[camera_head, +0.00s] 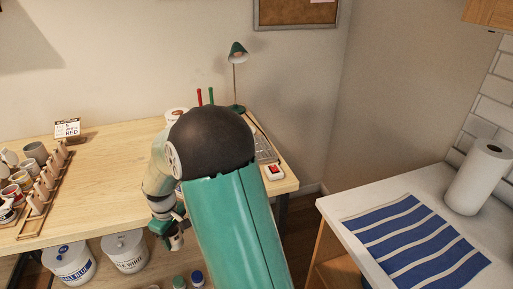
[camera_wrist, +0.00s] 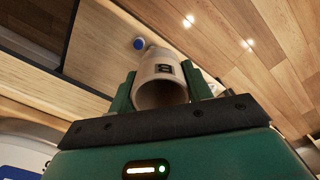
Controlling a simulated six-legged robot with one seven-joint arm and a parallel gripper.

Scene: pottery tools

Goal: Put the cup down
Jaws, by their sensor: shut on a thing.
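My gripper (camera_wrist: 161,84) is shut on a beige cup (camera_wrist: 161,61) with a small dark label. The cup sits between the two green fingers, and its open mouth faces the wrist camera. In the head view my gripper (camera_head: 172,232) hangs low beside the front edge of the wooden table, at the left of my arm. The cup is small and mostly hidden there. In the wrist view wooden floor shows beyond the cup, so it is held in the air.
The wooden table (camera_head: 110,160) has several cups and jars on a rack (camera_head: 62,163) at left, and a green lamp (camera_head: 237,60) behind. White buckets (camera_head: 125,250) stand below. A white counter (camera_head: 345,207) at right bears a striped cloth (camera_head: 415,235) and a paper roll (camera_head: 478,178).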

